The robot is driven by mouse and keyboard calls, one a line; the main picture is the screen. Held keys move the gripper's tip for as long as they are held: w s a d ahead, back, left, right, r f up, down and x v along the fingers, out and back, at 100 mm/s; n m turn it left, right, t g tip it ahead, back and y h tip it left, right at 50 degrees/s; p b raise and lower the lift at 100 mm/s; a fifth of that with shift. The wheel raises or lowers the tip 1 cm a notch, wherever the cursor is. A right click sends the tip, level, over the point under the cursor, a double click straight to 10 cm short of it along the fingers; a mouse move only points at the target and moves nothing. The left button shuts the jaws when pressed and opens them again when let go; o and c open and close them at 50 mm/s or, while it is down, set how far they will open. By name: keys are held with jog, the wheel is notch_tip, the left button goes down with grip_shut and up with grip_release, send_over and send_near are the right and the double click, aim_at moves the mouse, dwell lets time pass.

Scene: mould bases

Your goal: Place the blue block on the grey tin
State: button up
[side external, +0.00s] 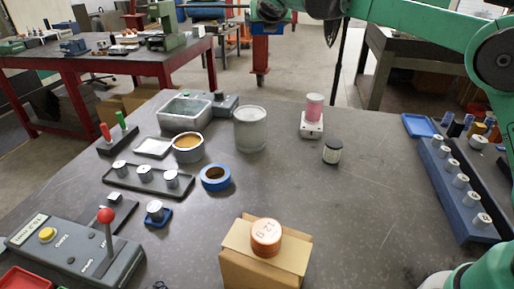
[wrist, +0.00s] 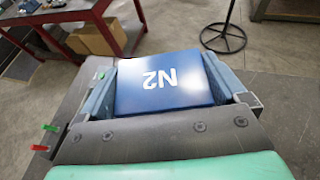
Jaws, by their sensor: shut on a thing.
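My gripper (side external: 267,20) is high at the top of the side external view, above the far part of the table. It is shut on the blue block (wrist: 165,82), which shows white "N2" lettering between the two jaws in the wrist view. In the side external view the block (side external: 266,29) shows small under the gripper. A tall grey cylindrical tin (side external: 250,130) stands upright on the table, below the gripper in the picture and apart from the block. The tin cannot be made out in the wrist view.
A grey rectangular tub (side external: 185,113), a round pot with orange contents (side external: 188,148) and a blue tape roll (side external: 215,178) are left of the tin. A pink-topped jar (side external: 313,113) and a dark small jar (side external: 332,152) are right. A cardboard box (side external: 265,262) stands in front.

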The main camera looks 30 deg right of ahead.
aim_at(250, 112)
jog(key=a+n+y, duration=0.1)
jog(key=a, duration=0.4)
jog(key=f, duration=1.8)
jog(key=shift+d+f, duration=0.25)
jog(key=shift+f, duration=0.15)
jog(key=shift+f, duration=0.1)
jog(key=o, duration=1.2)
